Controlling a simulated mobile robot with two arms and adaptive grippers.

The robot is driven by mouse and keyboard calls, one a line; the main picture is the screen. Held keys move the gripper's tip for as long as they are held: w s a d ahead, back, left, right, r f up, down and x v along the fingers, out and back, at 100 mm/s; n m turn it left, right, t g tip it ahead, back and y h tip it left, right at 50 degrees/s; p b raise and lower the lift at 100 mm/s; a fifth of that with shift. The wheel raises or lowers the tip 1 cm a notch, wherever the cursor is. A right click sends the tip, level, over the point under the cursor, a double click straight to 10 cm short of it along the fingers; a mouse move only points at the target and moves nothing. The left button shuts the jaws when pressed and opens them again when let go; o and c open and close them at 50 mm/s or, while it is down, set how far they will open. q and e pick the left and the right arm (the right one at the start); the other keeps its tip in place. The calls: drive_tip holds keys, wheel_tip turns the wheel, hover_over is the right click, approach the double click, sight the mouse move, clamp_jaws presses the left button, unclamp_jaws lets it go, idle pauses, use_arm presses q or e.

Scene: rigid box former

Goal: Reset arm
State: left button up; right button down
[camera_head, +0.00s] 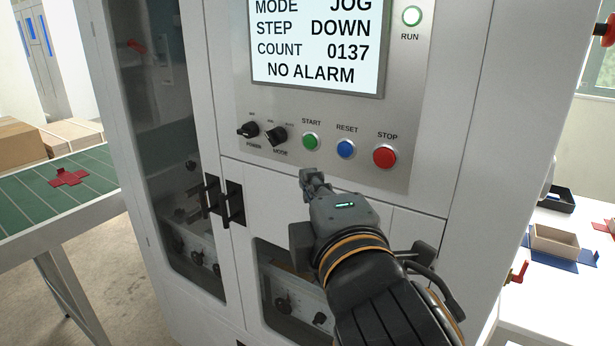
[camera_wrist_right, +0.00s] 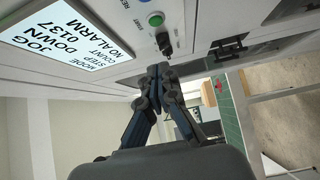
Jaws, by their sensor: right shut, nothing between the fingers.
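My right gripper (camera_head: 316,179) is in front of the white machine cabinet, below the green START button (camera_head: 310,141) and just under the control panel. Its fingers are shut with nothing between them. In the right wrist view the closed fingertips (camera_wrist_right: 159,70) point toward the panel near a black knob (camera_wrist_right: 164,42). The blue RESET button (camera_head: 346,149) and red STOP button (camera_head: 385,156) are to the right of START. The screen (camera_head: 318,45) reads MODE JOG, STEP DOWN, COUNT 0137, NO ALARM. My left gripper does not show.
Black door handles (camera_head: 222,200) stick out left of the gripper. A green-topped table (camera_head: 35,203) with a red cross-shaped blank (camera_head: 68,178) stands at the left. A white table at the right holds a beige box (camera_head: 556,240) and a dark tray (camera_head: 556,198).

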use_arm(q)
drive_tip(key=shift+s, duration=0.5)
